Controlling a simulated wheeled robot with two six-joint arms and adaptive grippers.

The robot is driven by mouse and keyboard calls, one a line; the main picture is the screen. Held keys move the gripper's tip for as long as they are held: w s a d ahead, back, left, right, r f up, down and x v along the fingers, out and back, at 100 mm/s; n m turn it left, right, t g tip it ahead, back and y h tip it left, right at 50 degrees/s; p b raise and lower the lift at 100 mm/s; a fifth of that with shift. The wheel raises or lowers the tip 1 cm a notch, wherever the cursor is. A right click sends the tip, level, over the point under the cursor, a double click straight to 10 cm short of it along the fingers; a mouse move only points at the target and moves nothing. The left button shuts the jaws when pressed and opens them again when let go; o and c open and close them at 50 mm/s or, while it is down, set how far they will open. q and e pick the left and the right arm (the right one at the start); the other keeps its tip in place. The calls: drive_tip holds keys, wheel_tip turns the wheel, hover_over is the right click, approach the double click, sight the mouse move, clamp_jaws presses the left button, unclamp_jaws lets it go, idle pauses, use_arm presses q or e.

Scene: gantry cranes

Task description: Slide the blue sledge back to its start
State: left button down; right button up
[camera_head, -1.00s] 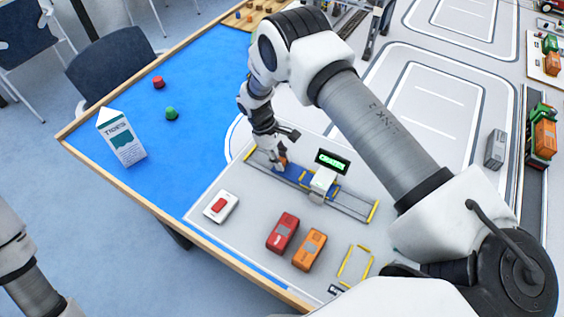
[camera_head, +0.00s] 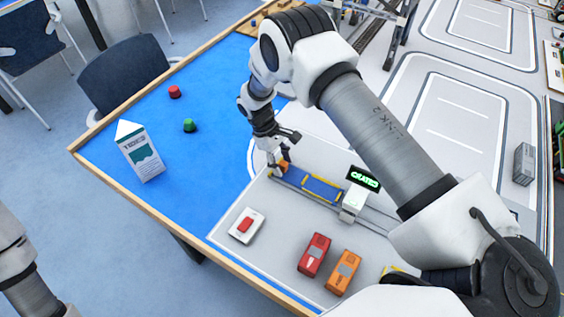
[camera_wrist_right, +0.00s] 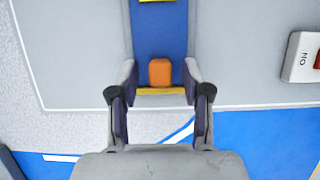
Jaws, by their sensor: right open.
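The blue sledge (camera_head: 320,188) with yellow cross bands lies at the left end of its grey rails, left of the gate with the green-lit display. It also shows in the right wrist view (camera_wrist_right: 160,35). An orange block (camera_wrist_right: 160,72) stands on it near its end. My right gripper (camera_head: 279,161) is over that end. In the right wrist view, its fingers (camera_wrist_right: 160,76) are open, one on each side of the orange block, with small gaps showing. My left gripper is out of view; only part of my left arm shows at the lower left.
The gate (camera_head: 354,201) spans the rails. A white box with a red button (camera_head: 246,225), a red car (camera_head: 314,255) and an orange car (camera_head: 343,272) are in front. A carton (camera_head: 139,152) and red and green pieces stand on the blue area.

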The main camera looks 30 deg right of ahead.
drive_tip(key=v, duration=1.2)
drive_tip(key=shift+a, duration=0.1)
